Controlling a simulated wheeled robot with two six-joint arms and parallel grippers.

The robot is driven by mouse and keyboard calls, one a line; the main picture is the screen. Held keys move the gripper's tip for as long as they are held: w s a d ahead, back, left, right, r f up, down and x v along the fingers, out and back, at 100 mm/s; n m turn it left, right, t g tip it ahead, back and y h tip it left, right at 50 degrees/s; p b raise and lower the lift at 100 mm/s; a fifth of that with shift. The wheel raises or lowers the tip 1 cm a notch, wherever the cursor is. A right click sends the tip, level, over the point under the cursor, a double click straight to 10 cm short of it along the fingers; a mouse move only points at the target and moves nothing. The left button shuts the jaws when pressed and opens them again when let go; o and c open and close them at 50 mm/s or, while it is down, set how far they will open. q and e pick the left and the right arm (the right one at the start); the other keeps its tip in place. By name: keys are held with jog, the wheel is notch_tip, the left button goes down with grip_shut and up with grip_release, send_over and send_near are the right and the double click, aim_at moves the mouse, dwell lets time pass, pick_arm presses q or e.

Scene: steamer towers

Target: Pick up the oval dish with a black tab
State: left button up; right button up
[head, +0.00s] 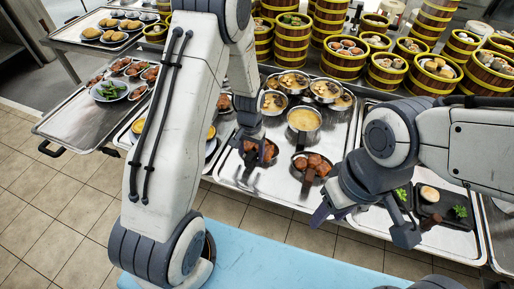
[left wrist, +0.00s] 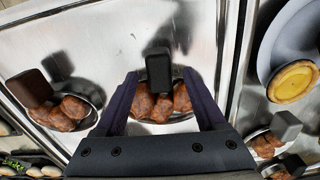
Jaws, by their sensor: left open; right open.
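The oval dish with a black tab (left wrist: 158,70) holds several brown, glazed pieces and lies on a metal tray, in the middle of the left wrist view. In the head view the dish's food (head: 268,152) shows just below my left gripper (head: 252,148), which partly hides it. My left gripper (left wrist: 160,92) is open, with one finger on each side of the dish in the wrist picture; nothing is held. Whether the fingers touch the dish cannot be told. My right gripper (head: 362,222) is open and empty over the tray's right front.
A similar dish with a dark brown tab (left wrist: 30,88) lies nearby, and one with a grey tab (left wrist: 285,126) lies on the neighbouring tray. Pots of soup (head: 303,120) stand behind. Stacked bamboo steamers (head: 292,42) line the back. A light blue surface (head: 270,262) is clear in front.

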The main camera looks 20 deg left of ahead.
pick_arm(q)
notch_tip(320, 180, down, 2)
jog(key=shift+f, duration=0.1)
grip_shut()
dwell(0.4)
jog(key=shift+r, duration=0.65)
jog(key=r, duration=0.2)
jog(key=d+r+b, duration=0.1)
jog(key=shift+w+r, duration=0.25)
jog(key=shift+w, duration=0.1)
jog(key=w+d+r+b, duration=0.2)
jog(key=w+d+r, duration=0.3)
jog(key=d, duration=0.4)
jog(key=shift+d+r, duration=0.15)
jog(key=shift+r, duration=0.6)
